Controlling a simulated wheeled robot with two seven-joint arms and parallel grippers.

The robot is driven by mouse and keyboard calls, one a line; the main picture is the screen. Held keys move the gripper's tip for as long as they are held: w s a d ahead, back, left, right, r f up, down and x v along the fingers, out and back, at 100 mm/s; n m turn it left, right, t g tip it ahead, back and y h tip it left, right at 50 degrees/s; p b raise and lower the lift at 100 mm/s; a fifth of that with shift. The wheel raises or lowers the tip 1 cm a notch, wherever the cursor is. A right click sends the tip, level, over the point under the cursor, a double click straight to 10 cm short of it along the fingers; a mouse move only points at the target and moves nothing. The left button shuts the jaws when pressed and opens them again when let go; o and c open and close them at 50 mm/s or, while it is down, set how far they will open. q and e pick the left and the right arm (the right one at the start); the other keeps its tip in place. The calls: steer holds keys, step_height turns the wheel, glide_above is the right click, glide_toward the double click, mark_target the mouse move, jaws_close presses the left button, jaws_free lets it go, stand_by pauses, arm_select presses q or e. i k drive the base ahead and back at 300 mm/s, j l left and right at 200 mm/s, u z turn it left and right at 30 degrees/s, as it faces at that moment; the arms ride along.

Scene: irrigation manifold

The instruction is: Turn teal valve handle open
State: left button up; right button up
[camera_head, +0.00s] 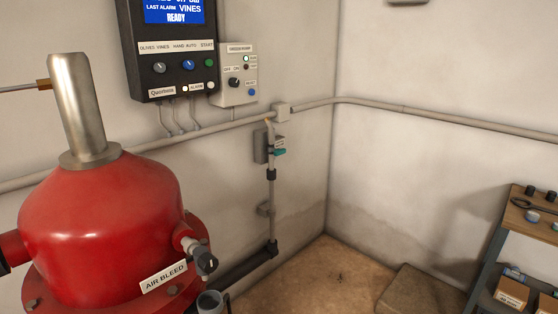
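A small teal valve handle (280,152) shows in the head view, right of centre, on a thin vertical pipe (271,200) near the room's corner. The handle sticks out to the right, roughly level, beside a grey box (261,147) on the wall. A small label sits just above it, too small to read. Neither of my grippers is in view, and nothing touches the handle.
A large red vessel (100,225) with an "AIR BLEED" tag (164,277) fills the left foreground. A dark control panel (168,50) and a grey pump box (236,75) hang above. A shelf (520,217) stands at right. Some brown floor (325,270) is clear.

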mark_target(277, 152)
steer(key=i+l, duration=0.2)
steer(key=l, duration=0.2)
steer(key=i+l, duration=0.65)
steer(key=i+l+u, duration=0.15)
steer(key=i+l, duration=0.2)
steer(key=l, duration=0.15)
steer(key=i+l, duration=0.35)
steer(key=l, duration=0.15)
